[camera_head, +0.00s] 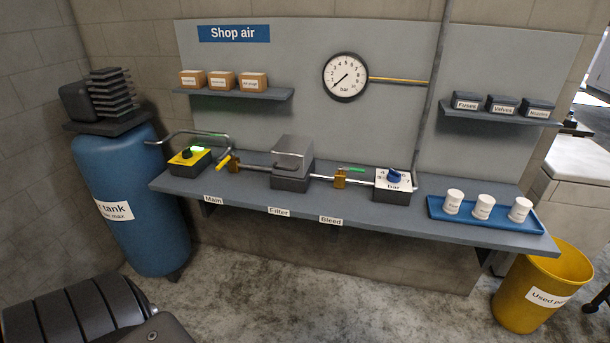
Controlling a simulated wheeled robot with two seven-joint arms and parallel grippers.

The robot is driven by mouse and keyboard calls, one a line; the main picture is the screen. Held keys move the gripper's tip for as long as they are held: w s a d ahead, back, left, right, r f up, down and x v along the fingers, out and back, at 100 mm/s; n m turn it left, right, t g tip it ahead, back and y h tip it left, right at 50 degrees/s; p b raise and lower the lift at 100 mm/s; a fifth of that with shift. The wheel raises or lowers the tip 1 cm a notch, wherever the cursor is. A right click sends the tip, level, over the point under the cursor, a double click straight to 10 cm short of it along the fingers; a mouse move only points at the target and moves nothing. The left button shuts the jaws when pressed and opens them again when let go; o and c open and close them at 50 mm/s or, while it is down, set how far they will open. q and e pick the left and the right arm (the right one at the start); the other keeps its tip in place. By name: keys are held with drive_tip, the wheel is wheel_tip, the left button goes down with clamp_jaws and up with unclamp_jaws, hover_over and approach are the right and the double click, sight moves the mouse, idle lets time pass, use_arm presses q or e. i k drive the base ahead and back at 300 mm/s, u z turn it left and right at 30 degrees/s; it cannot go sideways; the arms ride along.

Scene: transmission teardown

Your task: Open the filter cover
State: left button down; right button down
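The filter (290,182) is a dark grey box in the middle of the wall bench, above the "Filter" label. Pipes join the filter on both sides. Neither of my grippers shows in the head view.
Left of the filter are a yellow lever (223,163) and a yellow box (189,158) with a green light. Right are a brass bleed valve (340,178) and a blue-knobbed regulator (393,186). A blue tray (437,208) holds white cups. The gauge (346,77) needle points lower left.

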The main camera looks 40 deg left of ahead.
sight(292, 155)
drive_tip(key=i, duration=1.15)
drive_tip(key=u, duration=0.8)
